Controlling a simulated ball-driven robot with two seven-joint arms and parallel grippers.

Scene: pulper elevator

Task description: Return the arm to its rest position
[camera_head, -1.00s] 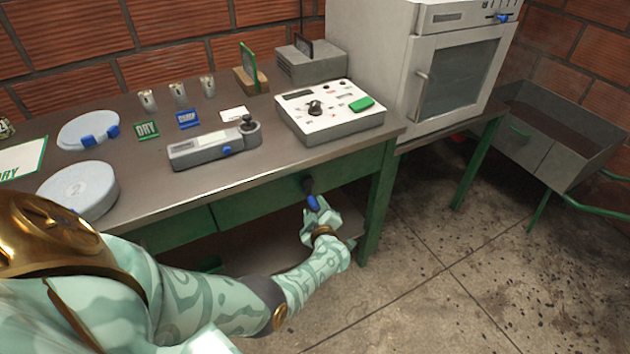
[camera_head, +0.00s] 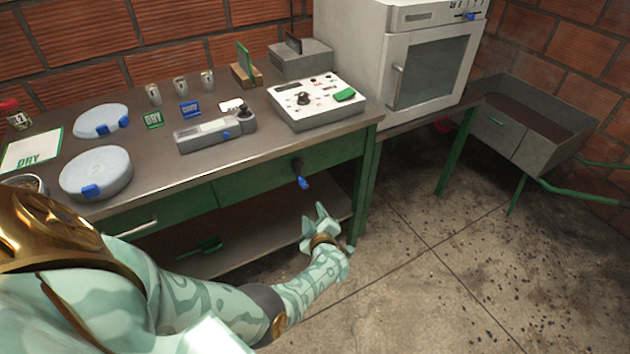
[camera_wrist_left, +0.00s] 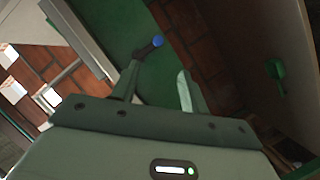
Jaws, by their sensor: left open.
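My left gripper (camera_head: 318,222) is open and empty, in front of the green workbench and below its top. The arm comes in from the lower left and is bent. A blue-tipped dark lever (camera_head: 302,181) sticks out of the bench front, above and a little left of the fingers, with a gap between them in the head view. In the left wrist view the gripper's two fingers (camera_wrist_left: 158,88) stand apart, and the blue tip of the lever (camera_wrist_left: 157,41) shows beyond them. My right gripper is in neither view.
The workbench (camera_head: 240,165) holds a white control box (camera_head: 316,101), a grey handheld meter (camera_head: 215,133), lidded round containers (camera_head: 96,173) and several small cups. A white oven (camera_head: 430,70) stands right of it, then a grey cart (camera_head: 540,125).

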